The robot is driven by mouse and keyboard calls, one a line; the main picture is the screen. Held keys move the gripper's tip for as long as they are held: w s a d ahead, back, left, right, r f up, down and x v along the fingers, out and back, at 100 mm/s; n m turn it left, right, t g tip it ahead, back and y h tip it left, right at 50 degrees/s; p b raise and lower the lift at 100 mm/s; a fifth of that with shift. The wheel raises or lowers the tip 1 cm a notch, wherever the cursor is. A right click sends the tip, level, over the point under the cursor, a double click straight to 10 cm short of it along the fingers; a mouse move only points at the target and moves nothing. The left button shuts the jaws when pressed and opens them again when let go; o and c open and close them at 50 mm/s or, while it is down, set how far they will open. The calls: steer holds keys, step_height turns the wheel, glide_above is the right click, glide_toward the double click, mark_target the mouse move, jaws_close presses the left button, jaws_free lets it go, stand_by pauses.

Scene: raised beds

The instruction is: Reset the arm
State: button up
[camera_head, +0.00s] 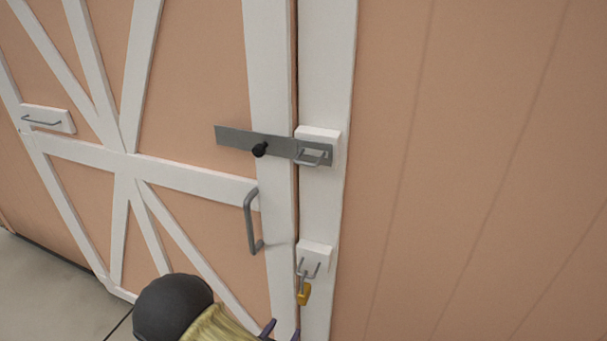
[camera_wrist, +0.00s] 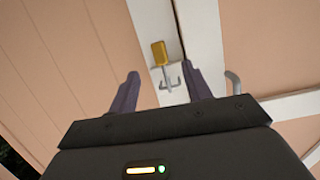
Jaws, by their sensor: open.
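My gripper (camera_head: 282,331) is at the bottom edge of the head view, low in front of the door, with only its purple fingertips showing there. In the wrist view my gripper (camera_wrist: 163,82) has its two purple fingers apart with nothing held between them. A yellow padlock (camera_head: 303,293) hangs on a metal hook of a white block (camera_head: 315,255) on the door frame. In the wrist view the padlock (camera_wrist: 160,52) and the hook appear between and beyond the fingers. I cannot tell how far apart fingers and padlock are.
The orange door with white braces carries a grey handle (camera_head: 250,222). A metal slide bolt (camera_head: 240,137) with a black knob (camera_head: 260,150) reaches into a bracket on the frame. Grey floor (camera_head: 40,285) shows lower left. The right wall is bare.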

steer(key=w+d+r+n+g+y, duration=0.1)
steer(key=w+d+r+g+y, duration=0.4)
steer(key=d+r+g+y, duration=0.15)
steer(key=s+d+r+n+g+h, duration=0.1)
steer(key=s+d+r+n+g, duration=0.1)
steer(key=s+d+r, duration=0.4)
steer(key=s+d+r+n+g, duration=0.25)
steer(key=s+d+r, duration=0.2)
steer(key=d, duration=0.35)
step_height(320, 180, up, 13)
steer(key=p, duration=1.4)
steer(key=shift+s+d+m, duration=0.15)
steer(key=shift+s+m, duration=0.15)
steer(key=shift+m, duration=0.05)
steer(key=shift+w, duration=0.1)
steer(key=shift+s, duration=0.2)
stand_by(0.3)
